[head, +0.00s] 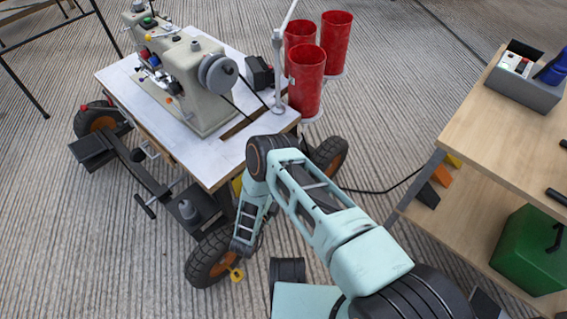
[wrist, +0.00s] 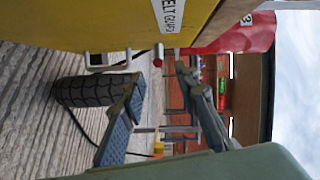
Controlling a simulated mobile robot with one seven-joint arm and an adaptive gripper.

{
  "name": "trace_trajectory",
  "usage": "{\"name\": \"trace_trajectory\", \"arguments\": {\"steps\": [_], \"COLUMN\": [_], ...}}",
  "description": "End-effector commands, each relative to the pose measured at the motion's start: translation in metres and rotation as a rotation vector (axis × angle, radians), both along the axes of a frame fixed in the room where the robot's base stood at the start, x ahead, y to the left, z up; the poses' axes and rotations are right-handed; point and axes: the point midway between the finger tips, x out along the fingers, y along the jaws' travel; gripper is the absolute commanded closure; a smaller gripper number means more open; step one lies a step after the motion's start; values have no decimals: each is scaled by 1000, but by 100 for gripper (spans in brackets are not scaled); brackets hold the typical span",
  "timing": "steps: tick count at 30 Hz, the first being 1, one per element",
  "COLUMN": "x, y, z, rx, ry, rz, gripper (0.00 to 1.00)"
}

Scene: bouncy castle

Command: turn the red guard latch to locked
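The yellow belt guard (wrist: 90,22), with a partly cut-off label, fills the top left of the wrist view. A strip of yellow (head: 237,185) shows under the table edge in the head view. A small red piece (wrist: 158,61) sits at the guard's lower edge, probably the latch; its setting is too small to read. My gripper (wrist: 161,74) is open and empty, its fingertips on either side of that red piece in the picture. I cannot tell whether they touch it.
A sewing machine (head: 205,80) stands on the wheeled table (head: 235,160). A black tyre (wrist: 85,90) is close to my fingers. A wooden bench (head: 500,130) with a green box (head: 530,250) stands right. A cable crosses the floor.

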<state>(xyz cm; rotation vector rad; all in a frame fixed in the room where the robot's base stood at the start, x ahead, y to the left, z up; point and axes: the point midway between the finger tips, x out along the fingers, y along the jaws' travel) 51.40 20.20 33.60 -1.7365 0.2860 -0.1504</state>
Motion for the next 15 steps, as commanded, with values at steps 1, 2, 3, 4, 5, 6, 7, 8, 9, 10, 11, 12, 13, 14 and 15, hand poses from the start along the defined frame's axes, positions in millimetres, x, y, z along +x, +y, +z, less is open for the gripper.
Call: {"name": "trace_trajectory", "arguments": {"steps": [1,2,3,4,5,6,7,8,9,10,11,12,13,14,15], "x": [-12,-17,-25,-30,-34,-40,-43,-46,-49,-51,-53,-54,-55,-55,-55], "y": [4,5,7,8,10,11,12,13,14,14,15,15,15,15,15], "z": [0,0,1,1,1,2,2,2,3,3,4,4,4,4,4], "rx": [-1,-1,-2,-1,0,-1,0,0,0,-1,-1,-2,-2,-1,-1], "ry": [2,3,2,2,2,0,1,1,0,-1,-1,-2,-2,-2,-2], "rz": [3,2,1,2,2,1,1,0,-1,-1,-2,-1,-1,-1,-1], "gripper": [71,71,71,71,71,71,71,71,71,71,71,71,71,71,71]}}
